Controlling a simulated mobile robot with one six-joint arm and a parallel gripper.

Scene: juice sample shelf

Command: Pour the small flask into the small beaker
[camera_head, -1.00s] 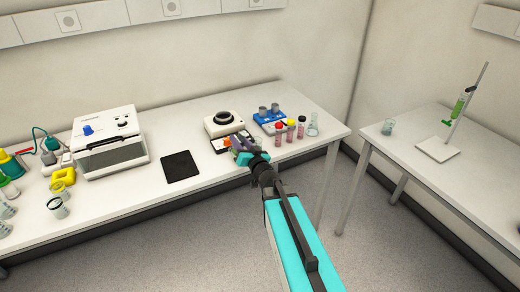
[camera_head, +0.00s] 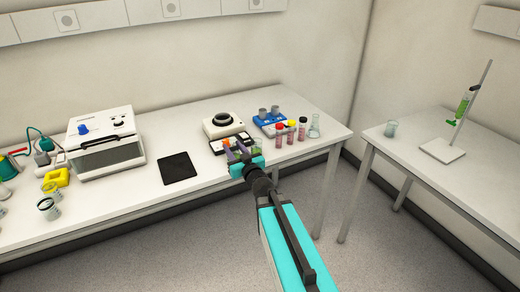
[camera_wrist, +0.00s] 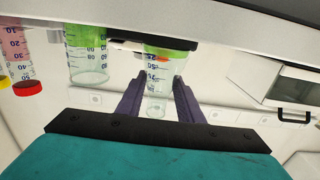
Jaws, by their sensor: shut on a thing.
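My gripper (camera_wrist: 158,98) is shut on a clear, tapering glass flask (camera_wrist: 158,76) with printed marks, seen between its dark fingers in the wrist view. That view is upside down. Green shows at the flask's wide base; the flask looks roughly upright. A wider clear beaker (camera_wrist: 88,62) with green liquid stands beside it, apart from the fingers. In the head view my gripper (camera_head: 238,153) is over the front of the long bench, and the green of the beaker (camera_head: 257,145) shows just right of it. The held flask is mostly hidden there.
Red- and yellow-capped pink tubes (camera_head: 291,132) and another flask (camera_head: 314,126) stand right of my gripper. A white round-topped device (camera_head: 223,124) and a blue device (camera_head: 270,122) are behind. A black mat (camera_head: 179,168) lies left. A glass beaker (camera_head: 391,128) stands on the right table.

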